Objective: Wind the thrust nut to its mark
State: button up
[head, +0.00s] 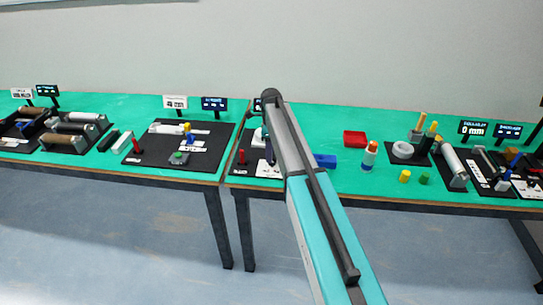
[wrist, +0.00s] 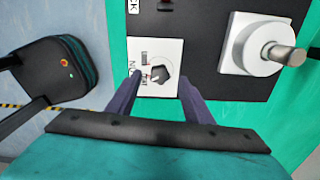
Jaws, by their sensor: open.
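In the wrist view a dark knob-like nut (wrist: 159,73) sits on a white plate (wrist: 165,49) with a small red mark beside it. Printed letters on the plate are only partly readable. My gripper (wrist: 160,77) is open, its two dark fingers on either side of the nut in the picture. I see gaps between the fingers and the nut; I cannot tell the remaining height. In the head view my arm hides most of the nut's station, a black board (head: 237,179) near the table's front edge.
In the wrist view a white round housing with a metal shaft (wrist: 281,53) stands right of the nut. In the head view a red upright handle (head: 241,156) stands left of my arm, and a blue block (head: 325,161) and red tray (head: 354,139) lie to its right.

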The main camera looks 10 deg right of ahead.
jog(key=shift+f+p, duration=0.4)
jog(key=shift+f, duration=1.25)
jog(key=shift+c, duration=0.5)
jog(key=c, duration=1)
jog(key=shift+o, duration=0.3)
